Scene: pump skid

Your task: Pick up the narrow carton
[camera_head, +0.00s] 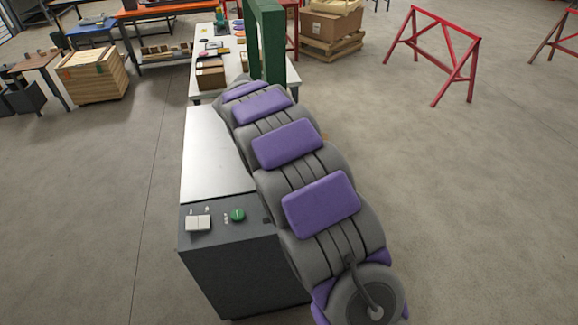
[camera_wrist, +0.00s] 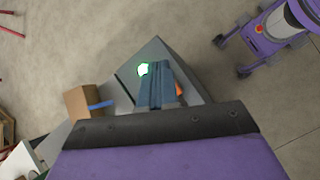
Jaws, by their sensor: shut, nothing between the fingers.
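A brown cardboard carton (camera_wrist: 88,103) shows at the left of the wrist view, with a blue strip at its right side. A brown carton (camera_head: 210,74) stands at the near end of the white table in the head view. I cannot tell whether these are the same box, or which is the narrow carton. My gripper (camera_wrist: 157,84) is shut and empty in the wrist view, to the right of the carton and apart from it in the picture. The gripper is hidden in the head view.
A grey cabinet (camera_head: 215,150) with a green button (camera_head: 238,215) stands in front. The white table (camera_head: 203,97) lies beyond it, beside a green post (camera_head: 268,40). Another carton (camera_head: 333,24) sits on a pallet. A red trestle (camera_head: 455,70) stands right; floor there is open.

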